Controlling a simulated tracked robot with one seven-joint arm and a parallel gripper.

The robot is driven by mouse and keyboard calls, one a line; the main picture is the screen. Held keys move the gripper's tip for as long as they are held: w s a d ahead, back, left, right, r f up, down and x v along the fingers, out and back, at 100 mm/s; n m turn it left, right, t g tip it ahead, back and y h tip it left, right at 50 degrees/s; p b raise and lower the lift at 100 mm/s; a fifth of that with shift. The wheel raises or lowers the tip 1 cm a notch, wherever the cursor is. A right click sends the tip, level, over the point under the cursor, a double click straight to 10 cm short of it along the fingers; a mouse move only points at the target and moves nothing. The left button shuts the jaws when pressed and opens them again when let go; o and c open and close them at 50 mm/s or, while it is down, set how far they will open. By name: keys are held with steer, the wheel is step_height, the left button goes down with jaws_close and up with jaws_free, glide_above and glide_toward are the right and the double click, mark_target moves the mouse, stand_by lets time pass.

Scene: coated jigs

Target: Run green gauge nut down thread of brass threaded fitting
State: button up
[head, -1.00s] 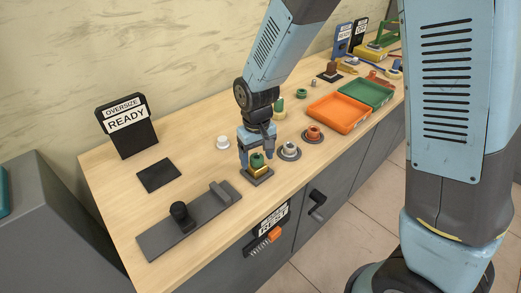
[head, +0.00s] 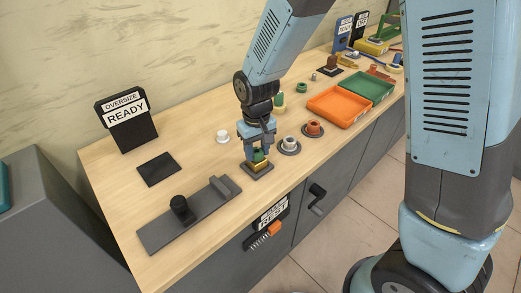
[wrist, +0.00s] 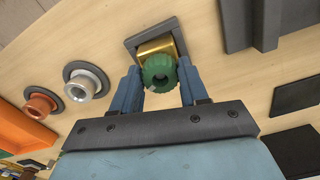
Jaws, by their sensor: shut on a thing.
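The green gauge nut (wrist: 159,73) sits at the top of the brass threaded fitting (wrist: 155,47), which stands on a dark square base. In the head view the green nut (head: 259,155) shows between my fingers, above the brass fitting (head: 261,166). My gripper (head: 257,156) points down over the fitting and is shut on the green nut. In the wrist view my gripper's two blue fingers (wrist: 158,90) flank the nut on both sides. The thread under the nut is hidden, so I cannot tell how far down it sits.
A silver fitting (head: 289,144) and a copper-coloured fitting (head: 313,129) stand on round bases to the right. A grey fixture bar (head: 190,216) lies to the left. A white ring (head: 222,136) is close behind. Orange (head: 340,106) and green trays are farther right.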

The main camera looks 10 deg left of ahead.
steer(key=shift+m, duration=0.8)
steer(key=shift+m, duration=0.8)
steer(key=shift+m, duration=0.9)
steer(key=shift+m, duration=0.9)
steer(key=shift+m, duration=0.8)
